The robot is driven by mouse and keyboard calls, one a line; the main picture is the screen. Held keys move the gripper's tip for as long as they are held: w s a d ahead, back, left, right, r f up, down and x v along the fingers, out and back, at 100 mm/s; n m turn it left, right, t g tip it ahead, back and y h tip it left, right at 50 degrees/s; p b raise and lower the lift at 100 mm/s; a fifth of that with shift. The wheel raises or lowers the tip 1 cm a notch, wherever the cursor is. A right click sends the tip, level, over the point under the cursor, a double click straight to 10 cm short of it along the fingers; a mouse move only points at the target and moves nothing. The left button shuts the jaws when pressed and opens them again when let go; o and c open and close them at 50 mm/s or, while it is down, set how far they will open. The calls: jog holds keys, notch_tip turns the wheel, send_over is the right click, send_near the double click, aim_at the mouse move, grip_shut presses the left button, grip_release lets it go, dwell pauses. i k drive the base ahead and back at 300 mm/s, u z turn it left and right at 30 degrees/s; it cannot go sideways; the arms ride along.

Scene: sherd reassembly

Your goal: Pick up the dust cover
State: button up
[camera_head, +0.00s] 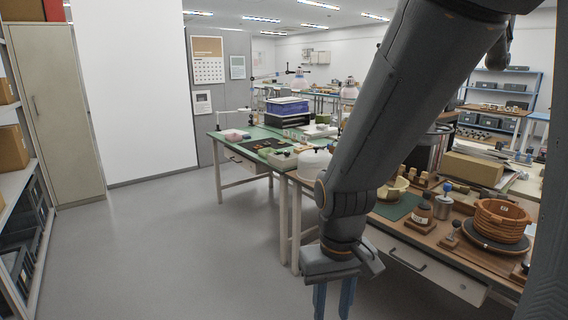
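A white dome with a small knob on top, which looks like the dust cover (312,163), stands on the near end of the green-topped table. My arm hides part of its right side. My gripper (333,299) points down at the lower middle of the picture, in front of the tables and apart from the dome. Its two blue fingers are spread with a clear gap and nothing visible between them. The fingertips run to the bottom edge of the picture.
A blue-purple bin (288,108) stands farther back on the green table. Shelves (12,190) line the left. The grey floor (180,250) between is clear.

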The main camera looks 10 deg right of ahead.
aim_at(311, 162)
jog(key=u, duration=0.65)
jog(key=i, duration=2.3)
jog(key=z, duration=0.9)
jog(key=i, duration=0.7)
jog(key=z, duration=1)
